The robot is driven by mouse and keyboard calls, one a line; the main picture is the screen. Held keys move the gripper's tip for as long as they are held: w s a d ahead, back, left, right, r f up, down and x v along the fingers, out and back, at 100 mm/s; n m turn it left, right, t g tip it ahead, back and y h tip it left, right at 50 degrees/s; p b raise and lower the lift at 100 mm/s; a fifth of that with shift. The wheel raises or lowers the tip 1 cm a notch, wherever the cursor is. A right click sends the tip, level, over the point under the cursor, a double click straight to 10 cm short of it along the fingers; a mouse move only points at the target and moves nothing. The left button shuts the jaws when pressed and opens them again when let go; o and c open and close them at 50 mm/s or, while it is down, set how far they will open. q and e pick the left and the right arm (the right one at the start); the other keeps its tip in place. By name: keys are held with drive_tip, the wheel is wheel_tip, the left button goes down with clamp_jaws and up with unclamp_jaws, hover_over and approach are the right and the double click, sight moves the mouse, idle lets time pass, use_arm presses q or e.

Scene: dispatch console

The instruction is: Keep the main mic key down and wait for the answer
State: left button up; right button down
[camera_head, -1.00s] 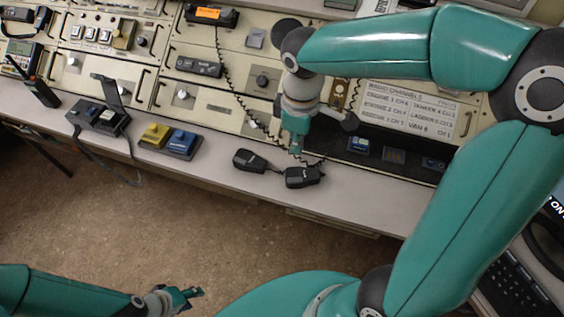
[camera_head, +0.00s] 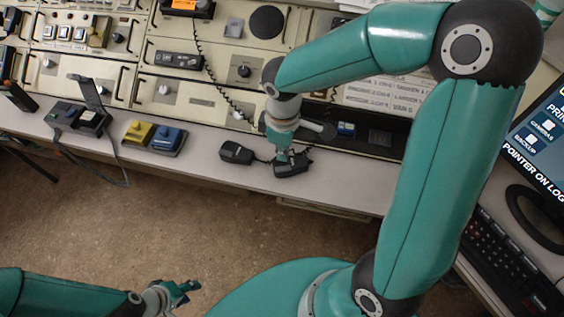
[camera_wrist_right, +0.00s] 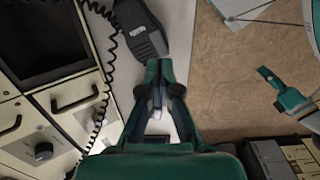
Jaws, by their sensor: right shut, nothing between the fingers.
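Two black hand mics lie on the grey desk ledge: a left mic (camera_head: 236,152) and a right mic (camera_head: 292,166). My right gripper (camera_head: 283,156) is shut and empty, pointing down at the right mic and partly covering it. In the right wrist view, my right gripper's closed fingertips (camera_wrist_right: 157,68) meet the near end of a black mic (camera_wrist_right: 143,32) with a small pale label, too small to read. I cannot tell whether they touch or press its key. My left gripper (camera_head: 186,289) hangs low over the floor, away from the desk; its opening is unclear.
A yellow and blue pedal unit (camera_head: 153,136) and a black box with a raised lid (camera_head: 80,117) stand left on the ledge. A coiled cord (camera_head: 211,70) hangs down the console front. A monitor (camera_head: 545,135) and keyboard (camera_head: 505,255) are at right.

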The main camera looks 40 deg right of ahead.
sight(283, 169)
drive_tip(key=shift+f, duration=2.7)
